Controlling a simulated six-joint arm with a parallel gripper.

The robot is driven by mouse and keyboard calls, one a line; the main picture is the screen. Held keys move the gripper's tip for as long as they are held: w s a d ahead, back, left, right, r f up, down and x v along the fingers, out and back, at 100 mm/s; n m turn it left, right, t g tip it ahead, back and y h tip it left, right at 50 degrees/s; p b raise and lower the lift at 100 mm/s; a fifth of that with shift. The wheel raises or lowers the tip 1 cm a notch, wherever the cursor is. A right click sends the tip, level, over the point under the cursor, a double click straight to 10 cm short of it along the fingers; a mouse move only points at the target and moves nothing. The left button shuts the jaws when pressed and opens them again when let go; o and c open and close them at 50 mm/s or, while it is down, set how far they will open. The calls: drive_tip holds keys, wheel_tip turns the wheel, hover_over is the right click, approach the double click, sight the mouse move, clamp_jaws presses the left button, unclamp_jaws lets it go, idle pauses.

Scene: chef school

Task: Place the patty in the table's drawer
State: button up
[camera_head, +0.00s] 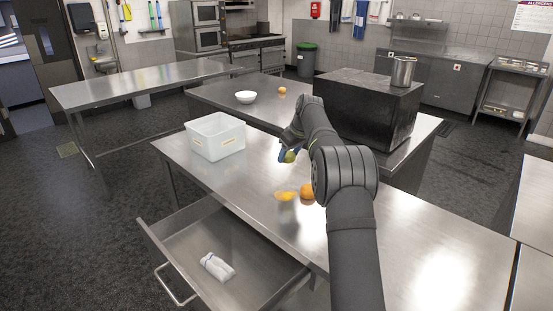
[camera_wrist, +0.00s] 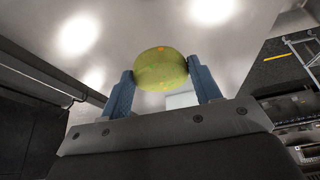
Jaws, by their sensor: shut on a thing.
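My gripper (camera_head: 287,156) is shut on a green-yellow rounded item (camera_head: 290,157) and holds it above the front table. The table's drawer (camera_head: 188,231) is pulled open at the front left, below the tabletop. It holds a white wrapped bundle (camera_head: 217,266) and has bare floor around it. My gripper is above and to the right of the drawer.
A white plastic bin (camera_head: 215,137) stands at the table's left end. A large black box (camera_head: 368,106) with a metal pot (camera_head: 403,71) on top stands behind on the right.

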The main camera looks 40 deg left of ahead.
drive_tip(key=shift+w+d+r, duration=0.25)
drive_tip(key=shift+d+r, duration=0.15)
drive_tip(key=shift+d, duration=0.2)
drive_tip(key=shift+r, duration=0.2)
wheel_tip(320, 180, up, 5)
drive_tip(key=shift+w+f, duration=0.1)
drive_tip(key=shift+f, duration=0.1)
drive_tip(key=shift+s+a+r, duration=0.1)
drive_tip(key=shift+s+a, duration=0.15)
drive_tip(key=shift+s, duration=0.45)
drive_tip(key=s+a, duration=0.3)
drive_tip(key=s, duration=2.5)
hover_over(192, 254)
drive_tip(key=d, duration=0.2)
drive_tip(key=shift+n, duration=0.4)
wheel_tip(192, 254, down, 30)
drive_tip(key=shift+a+r, duration=0.15)
drive_tip(key=shift+r, duration=0.05)
drive_tip(key=shift+f, duration=1.9)
